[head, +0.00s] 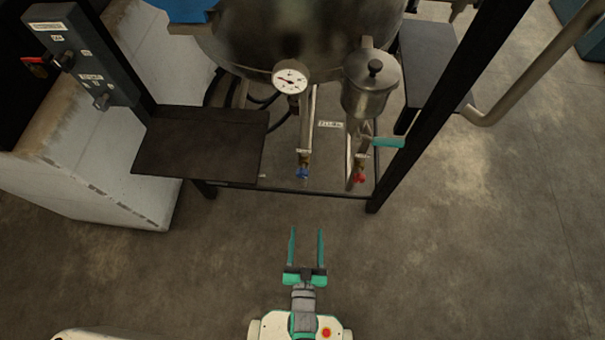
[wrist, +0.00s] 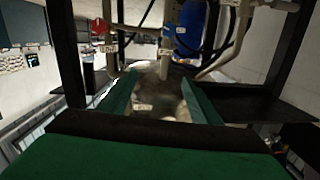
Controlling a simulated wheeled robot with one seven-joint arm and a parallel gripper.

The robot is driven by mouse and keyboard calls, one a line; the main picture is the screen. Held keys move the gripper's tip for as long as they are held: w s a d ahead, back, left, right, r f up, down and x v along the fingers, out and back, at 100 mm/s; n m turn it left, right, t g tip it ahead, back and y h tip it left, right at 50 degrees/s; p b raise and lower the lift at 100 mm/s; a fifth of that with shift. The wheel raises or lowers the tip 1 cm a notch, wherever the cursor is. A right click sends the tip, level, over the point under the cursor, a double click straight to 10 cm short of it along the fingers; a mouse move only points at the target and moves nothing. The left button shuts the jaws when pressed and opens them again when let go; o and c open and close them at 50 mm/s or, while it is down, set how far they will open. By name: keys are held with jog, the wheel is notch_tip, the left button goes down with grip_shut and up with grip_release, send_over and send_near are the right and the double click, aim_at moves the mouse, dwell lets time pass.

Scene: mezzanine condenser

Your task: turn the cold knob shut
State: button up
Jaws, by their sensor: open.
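The cold knob, a small blue knob (head: 303,173), sits at the bottom of a left-hand pipe under the steel vessel, below a small label. A red knob (head: 360,178) sits to its right on another pipe. My gripper (head: 306,235) is open and empty, its two green fingers pointing at the frame, apart from both knobs and short of the blue one. In the wrist view the fingers (wrist: 160,85) spread with nothing between them. A large blue shape (wrist: 190,28) shows beyond them; I cannot tell whether it is the knob.
The steel vessel carries a gauge (head: 290,78) and a lidded pot (head: 370,82). A teal lever (head: 388,142) sticks out right of the pipes. A dark shelf (head: 200,145) juts out at the left. A black post (head: 440,105) stands at the right. Floor before the frame is clear.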

jog(key=m+t, duration=0.1)
send_near(302, 176)
jog(key=shift+h, duration=0.4)
jog(key=w, duration=1)
jog(key=shift+w+a, duration=0.15)
jog(key=shift+w, duration=0.25)
jog(key=shift+c, duration=0.2)
jog(key=c, duration=1)
